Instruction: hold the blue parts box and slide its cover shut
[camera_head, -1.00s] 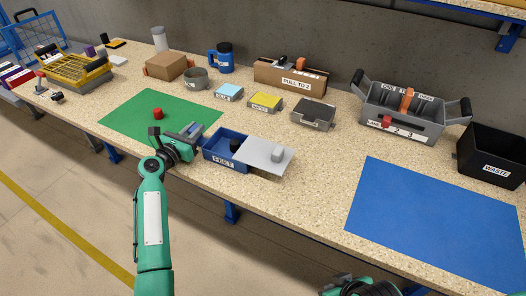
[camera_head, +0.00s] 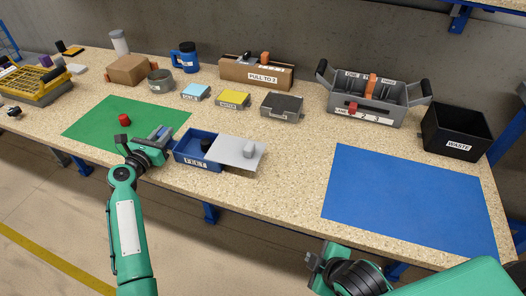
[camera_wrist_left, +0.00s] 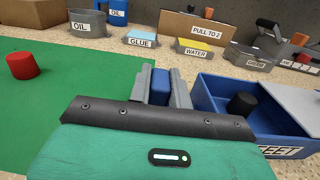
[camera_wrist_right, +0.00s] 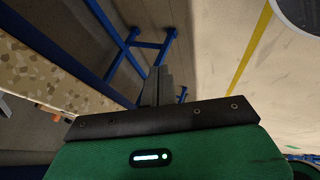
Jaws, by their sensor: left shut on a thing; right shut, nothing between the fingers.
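The blue parts box (camera_head: 188,158) stands near the table's front edge, with a "FEET" label on its front. It also shows at the right of the left wrist view (camera_wrist_left: 212,98). Its grey cover (camera_head: 226,151), with a light grey knob (camera_head: 249,148), is partly open and juts out to the right. A black round thing (camera_head: 206,145) shows in the uncovered left part. My left gripper (camera_head: 164,134) is at the box's left end, shut on a blue tab (camera_wrist_left: 160,86) that seems to be part of the box. My right gripper (camera_head: 316,262) is shut and empty, off the table's front edge, well right of the box.
A green mat (camera_head: 95,128) with a red cylinder (camera_head: 124,118) lies left of the box. A blue mat (camera_head: 400,200) lies at the right. Behind the box are a "WATER" block (camera_head: 233,98) and a dark grey box (camera_head: 282,105). Bare table lies between box and blue mat.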

